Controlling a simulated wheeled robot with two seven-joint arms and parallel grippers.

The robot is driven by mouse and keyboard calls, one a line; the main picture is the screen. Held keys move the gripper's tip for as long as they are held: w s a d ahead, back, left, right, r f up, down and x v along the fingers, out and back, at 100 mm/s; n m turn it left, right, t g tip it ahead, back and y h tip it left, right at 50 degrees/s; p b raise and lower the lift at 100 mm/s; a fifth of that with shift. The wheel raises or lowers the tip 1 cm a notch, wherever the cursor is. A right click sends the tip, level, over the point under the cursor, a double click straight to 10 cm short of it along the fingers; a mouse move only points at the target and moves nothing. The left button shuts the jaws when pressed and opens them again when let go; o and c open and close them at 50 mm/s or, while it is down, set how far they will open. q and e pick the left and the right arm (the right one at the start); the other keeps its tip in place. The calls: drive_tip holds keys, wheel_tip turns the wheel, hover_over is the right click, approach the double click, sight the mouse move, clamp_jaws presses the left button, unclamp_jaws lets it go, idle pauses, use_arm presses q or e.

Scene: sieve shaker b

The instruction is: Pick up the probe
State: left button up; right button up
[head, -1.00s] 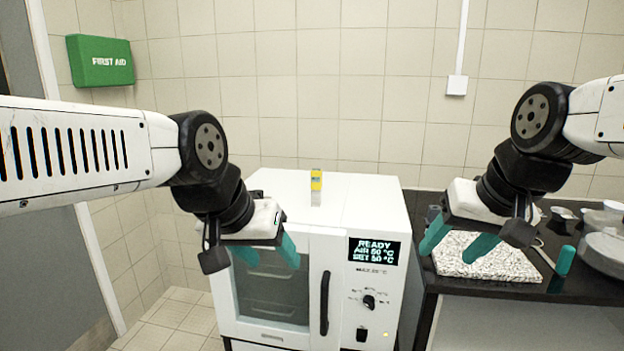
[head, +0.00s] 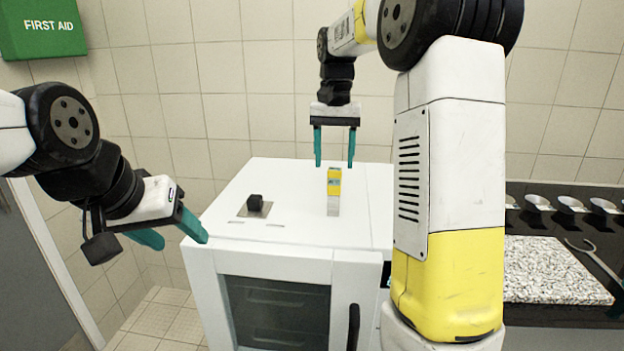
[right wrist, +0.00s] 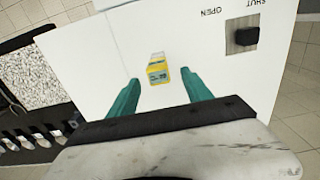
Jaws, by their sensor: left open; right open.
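The probe looks to be the small upright yellow and grey block (head: 334,190) on top of the white oven (head: 290,220). It also shows in the right wrist view (right wrist: 157,68), lying between the lines of the two teal fingers. My right gripper (head: 334,163) is open and points down over the oven top, at or just above the block in the head view. The fingers do not visibly touch it. My left gripper (head: 178,240) is open and empty at the oven's front left corner.
A black knob on a plate (head: 255,206) sits on the oven top, left of the block, with OPEN and SHUT marks. A speckled slab (head: 555,270) and several funnel-like cups (head: 570,205) are on the dark bench at right. My right arm hides the oven's right side.

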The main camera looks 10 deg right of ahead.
sight(335, 181)
wheel_tip(335, 181, down, 7)
drive_tip(key=shift+d+r, duration=0.1)
drive_tip(key=shift+r, duration=0.1)
clamp_jaws()
idle(0.3)
